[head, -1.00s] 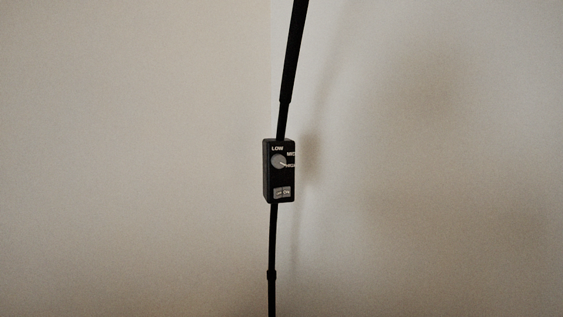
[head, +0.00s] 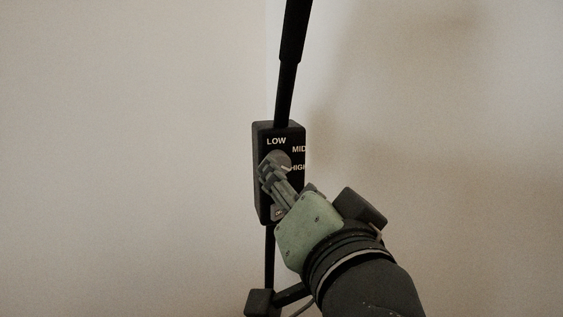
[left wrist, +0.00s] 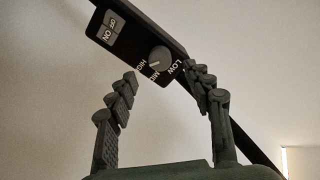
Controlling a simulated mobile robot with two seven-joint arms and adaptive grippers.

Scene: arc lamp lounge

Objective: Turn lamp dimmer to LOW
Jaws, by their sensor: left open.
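The dimmer box (head: 263,132) is black, mounted on the lamp's pole, with LOW, MID and HIGH printed around a round grey knob (head: 279,157). In the left wrist view the knob (left wrist: 159,57) shows a pale mark that points toward HIGH. My left gripper (head: 266,170) reaches in from the lower right, its fingers in front of the box and covering part of the knob. In the left wrist view the left gripper (left wrist: 161,74) is open, one finger on each side of the knob's line. I cannot tell whether they touch it. My right gripper is not in view.
The black lamp pole (head: 291,45) runs above and below the box. An OFF/ON switch (left wrist: 110,28) sits on the same box, mostly hidden by my gripper in the head view. A plain pale wall (head: 120,150) is behind, with free room on the left.

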